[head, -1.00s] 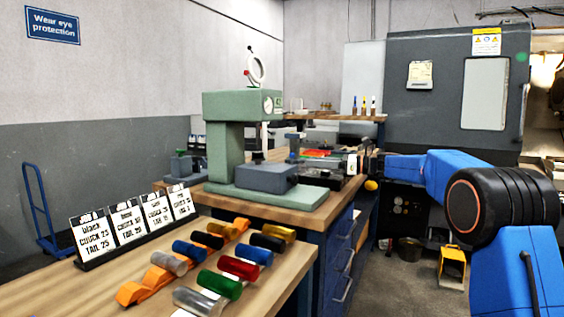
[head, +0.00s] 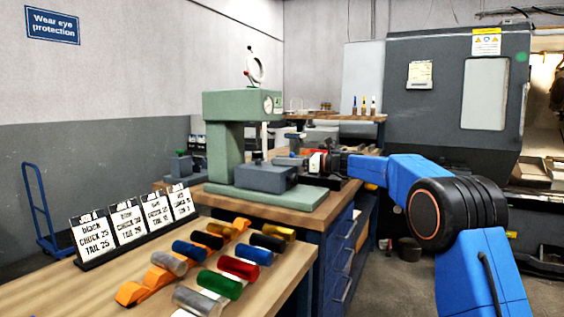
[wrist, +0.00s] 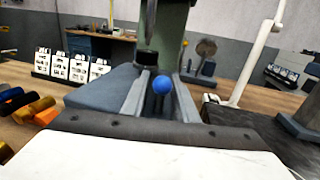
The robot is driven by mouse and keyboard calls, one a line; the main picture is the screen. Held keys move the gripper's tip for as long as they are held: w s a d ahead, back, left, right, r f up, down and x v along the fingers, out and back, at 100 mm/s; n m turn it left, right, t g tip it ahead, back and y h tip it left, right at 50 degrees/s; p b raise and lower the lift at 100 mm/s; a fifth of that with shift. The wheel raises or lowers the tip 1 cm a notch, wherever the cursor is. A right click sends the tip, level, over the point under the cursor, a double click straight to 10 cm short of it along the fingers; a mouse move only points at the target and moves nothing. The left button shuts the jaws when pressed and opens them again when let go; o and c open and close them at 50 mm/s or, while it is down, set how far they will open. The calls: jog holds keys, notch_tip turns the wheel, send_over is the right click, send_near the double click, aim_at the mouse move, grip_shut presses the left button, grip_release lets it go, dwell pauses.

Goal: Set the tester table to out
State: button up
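The green tester (head: 228,145) stands on the wooden bench. Its grey table block (head: 264,177) sits on the green base, under the tester's head; the block also shows in the wrist view (wrist: 100,88). My gripper (head: 290,161) is at the right of the block, pointing left toward it. In the wrist view my gripper (wrist: 162,88) has its two grey fingers apart, and a blue ball knob (wrist: 162,84) shows between them. I cannot tell whether either finger touches the knob. In the head view the knob cannot be made out.
Several coloured cylinders, some on an orange rack (head: 133,292), lie on the front bench by a row of job cards (head: 132,226). A dark grey machine (head: 440,90) stands behind on the right. A blue drawer cabinet (head: 338,250) is under the bench. A blue trolley (head: 40,210) stands at left.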

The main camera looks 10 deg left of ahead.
grip_shut()
